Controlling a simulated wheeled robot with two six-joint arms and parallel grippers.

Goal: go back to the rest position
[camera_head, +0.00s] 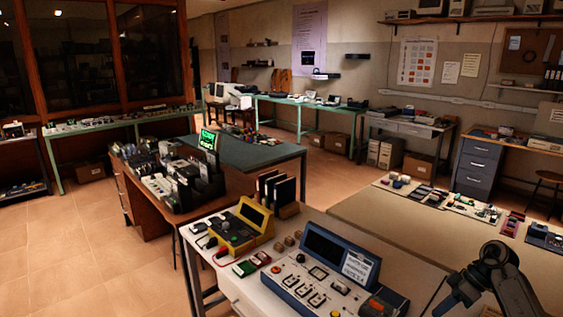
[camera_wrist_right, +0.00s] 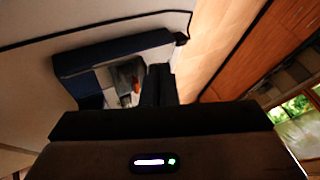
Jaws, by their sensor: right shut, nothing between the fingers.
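My right arm comes in at the lower right of the head view, bent, over the front edge of the beige tabletop. My right gripper (camera_wrist_right: 159,72) shows in the right wrist view as two dark fingers pressed together, with nothing between them. Beyond the fingertips in that view is a blue device with a grey panel (camera_wrist_right: 101,77) on a pale surface. I cannot tell whether the fingers touch it, but no grip on it shows. My left arm and left gripper are not in the head view.
A blue console (camera_head: 325,273) and a yellow meter (camera_head: 237,228) stand on the white table in front. The beige tabletop (camera_head: 400,225) is bare in its middle, with small parts along its far edge. Tiled floor (camera_head: 60,250) is clear at left.

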